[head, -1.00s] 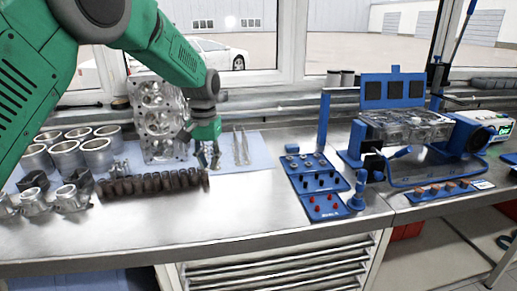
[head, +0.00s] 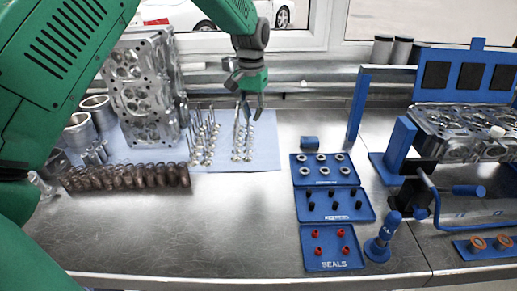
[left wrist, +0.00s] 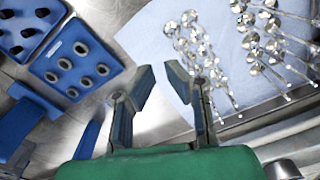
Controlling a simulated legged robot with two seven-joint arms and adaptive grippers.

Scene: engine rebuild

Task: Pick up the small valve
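Several silvery valves stand or lie in two groups on a pale blue mat (head: 265,155). The left group of valves (head: 203,142) and the right group of valves (head: 242,142) show in the head view. In the left wrist view the nearer valves (left wrist: 195,50) and the farther valves (left wrist: 265,45) lie up and to the right of the fingers. I cannot tell which valve is the small one. My left gripper (head: 247,103) is over the right group, partly covering it. Its fingers (left wrist: 162,78) are apart and empty in the left wrist view. My right gripper is out of view.
Blue trays (head: 335,220) of small parts are right of the mat. A cylinder head (head: 140,90) stands behind left, with springs (head: 125,178) in front. A blue engine stand (head: 395,145) is at the right. The front of the steel bench (head: 210,235) is clear.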

